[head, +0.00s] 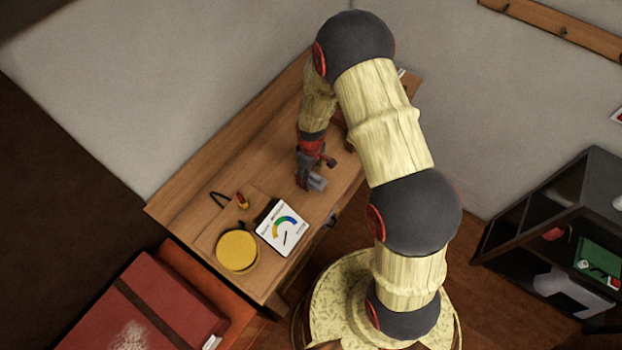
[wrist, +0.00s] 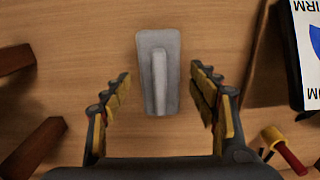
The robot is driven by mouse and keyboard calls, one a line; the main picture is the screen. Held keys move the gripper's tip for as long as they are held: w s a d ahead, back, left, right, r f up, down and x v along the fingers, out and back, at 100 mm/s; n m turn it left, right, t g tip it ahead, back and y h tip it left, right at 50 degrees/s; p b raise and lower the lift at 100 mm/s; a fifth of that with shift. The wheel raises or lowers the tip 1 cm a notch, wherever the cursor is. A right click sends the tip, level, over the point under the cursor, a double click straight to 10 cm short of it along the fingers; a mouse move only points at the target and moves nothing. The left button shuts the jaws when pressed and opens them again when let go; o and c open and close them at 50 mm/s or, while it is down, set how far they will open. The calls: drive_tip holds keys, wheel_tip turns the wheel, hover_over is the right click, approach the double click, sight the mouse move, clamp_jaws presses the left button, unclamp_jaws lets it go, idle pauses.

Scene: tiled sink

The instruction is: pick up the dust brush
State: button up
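A grey rectangular block with a raised ridge-like handle, which appears to be the dust brush (wrist: 158,72), lies on the wooden table. In the head view the grey brush (head: 318,182) is partly hidden by my gripper (head: 309,183). In the wrist view my gripper (wrist: 159,98) is open and empty, with yellow-padded fingers spread to the left and right. The brush lies between the finger lines, toward the far side of the fingertips, and I see no contact. The height of the fingers above the table is hard to tell.
The wooden table (head: 185,208) also holds a white box with a coloured dial (head: 283,229), a round yellow item (head: 237,251) and a small red-and-yellow item (head: 243,201). Dark brown pieces (wrist: 33,148) lie left in the wrist view. Bare wood surrounds the brush.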

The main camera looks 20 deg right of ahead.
drive_tip(key=shift+c, duration=1.2)
drive_tip(key=c, duration=1)
drive_tip(key=shift+o, duration=0.2)
drive_tip(key=shift+r, duration=0.1)
drive_tip(key=shift+r, duration=0.4)
wheel_tip(320, 180, up, 2)
drive_tip(key=shift+w+r, duration=0.1)
drive_tip(key=shift+r, duration=0.05)
drive_tip(key=s+a+r, duration=0.1)
drive_tip(key=s+r, duration=0.8)
drive_tip(key=s, duration=0.5)
drive_tip(key=shift+a+r, duration=0.35)
drive_tip(key=shift+r, duration=0.05)
